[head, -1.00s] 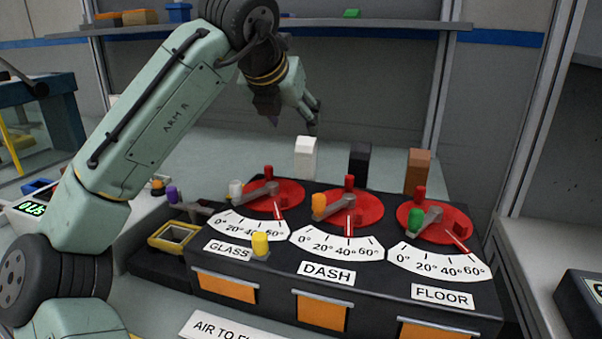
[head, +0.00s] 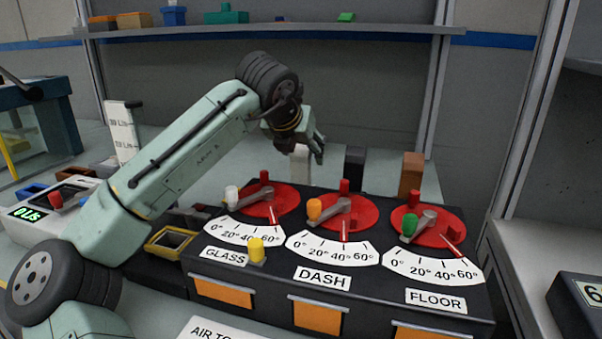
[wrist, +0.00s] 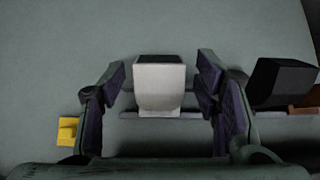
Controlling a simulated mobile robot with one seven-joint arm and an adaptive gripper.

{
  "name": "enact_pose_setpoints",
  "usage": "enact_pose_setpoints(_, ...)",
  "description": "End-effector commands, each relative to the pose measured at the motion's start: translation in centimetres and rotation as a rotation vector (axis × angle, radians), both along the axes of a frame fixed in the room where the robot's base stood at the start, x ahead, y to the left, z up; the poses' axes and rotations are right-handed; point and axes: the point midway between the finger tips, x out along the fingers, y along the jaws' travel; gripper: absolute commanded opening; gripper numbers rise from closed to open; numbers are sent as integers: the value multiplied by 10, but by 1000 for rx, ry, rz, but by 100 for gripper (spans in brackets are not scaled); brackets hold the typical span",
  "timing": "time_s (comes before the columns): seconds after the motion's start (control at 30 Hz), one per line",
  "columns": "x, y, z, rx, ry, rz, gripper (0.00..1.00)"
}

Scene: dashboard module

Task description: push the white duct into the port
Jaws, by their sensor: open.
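The white duct (head: 300,166) stands upright behind the GLASS dial at the back of the black dashboard module (head: 262,285). My gripper (head: 308,150) is at the upper part of the duct, which partly hides behind the fingers in the head view. In the wrist view the white duct (wrist: 158,88) sits between the two open fingers of my gripper (wrist: 160,95), with a gap on each side. The port is not clearly visible; the duct's lower end and the module's back edge hide that area.
A black duct (head: 354,168) and a brown duct (head: 411,174) stand to the right of the white one. The black duct (wrist: 282,82) is close beside my right finger in the wrist view. Red dials with levers (head: 343,213) lie in front. A shelf (head: 300,30) runs behind.

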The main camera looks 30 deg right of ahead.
Motion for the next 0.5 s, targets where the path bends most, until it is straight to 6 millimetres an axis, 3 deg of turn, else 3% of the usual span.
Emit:
enact_pose_setpoints(0.1,0,0,0,0,0,0,57)
enact_pose_setpoints(0.5,0,0,0,0,1,1,30)
